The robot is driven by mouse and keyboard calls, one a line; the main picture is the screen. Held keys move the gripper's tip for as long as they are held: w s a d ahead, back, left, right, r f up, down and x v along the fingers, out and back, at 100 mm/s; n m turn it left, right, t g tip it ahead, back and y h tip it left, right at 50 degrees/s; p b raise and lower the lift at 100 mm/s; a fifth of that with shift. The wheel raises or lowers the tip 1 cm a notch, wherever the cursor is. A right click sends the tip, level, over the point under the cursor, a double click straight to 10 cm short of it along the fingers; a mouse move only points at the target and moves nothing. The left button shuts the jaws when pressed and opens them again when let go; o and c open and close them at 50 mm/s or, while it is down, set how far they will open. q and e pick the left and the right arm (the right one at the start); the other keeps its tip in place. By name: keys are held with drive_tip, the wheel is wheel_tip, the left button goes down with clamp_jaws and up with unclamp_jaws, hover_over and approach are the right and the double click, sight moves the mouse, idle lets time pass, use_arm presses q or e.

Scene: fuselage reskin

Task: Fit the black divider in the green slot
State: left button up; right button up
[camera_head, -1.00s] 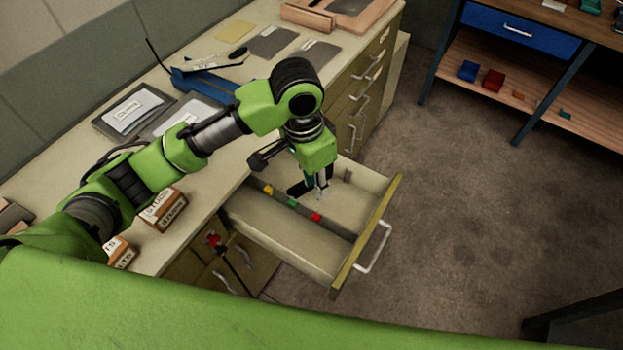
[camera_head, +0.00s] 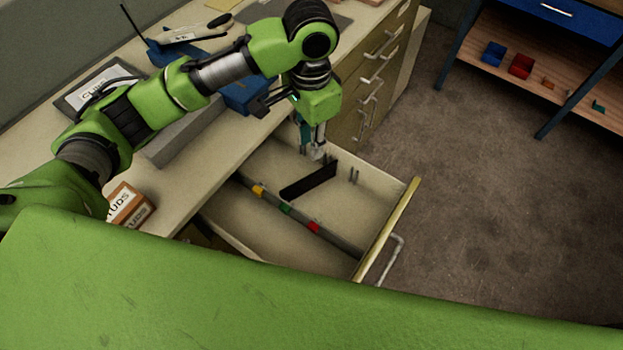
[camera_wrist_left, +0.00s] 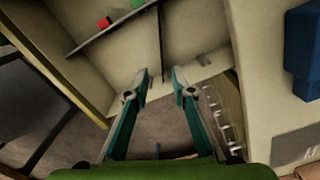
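The black divider (camera_head: 309,180) stands on edge in the open drawer (camera_head: 374,187), on the far side of its long rail (camera_head: 264,201). Its left end is near the rail, close to the green marker (camera_head: 286,208); I cannot tell whether it sits in a slot. In the left wrist view the divider (camera_wrist_left: 161,32) is a thin dark line beyond the fingertips. The green marker (camera_wrist_left: 137,3) is at the top edge there. My left gripper (camera_head: 314,152) is above the divider's right end. My right gripper is not in view.
The rail also carries a yellow marker (camera_head: 258,191) and a red marker (camera_head: 313,227). Small upright pins (camera_head: 353,176) stand by the drawer front. Floor right of the drawer is clear.

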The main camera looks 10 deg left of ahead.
sight(309, 176)
use_arm(q)
wheel_tip(309, 176, down, 9)
drive_tip(key=shift+w+f, duration=0.1)
drive_tip(key=f, duration=0.1)
drive_tip(key=f+p, duration=0.1)
drive_tip(key=f, duration=0.2)
drive_tip(key=shift+s+a, duration=0.2)
drive_tip(key=shift+a, duration=0.05)
drive_tip(key=shift+f, duration=0.5)
clamp_jaws()
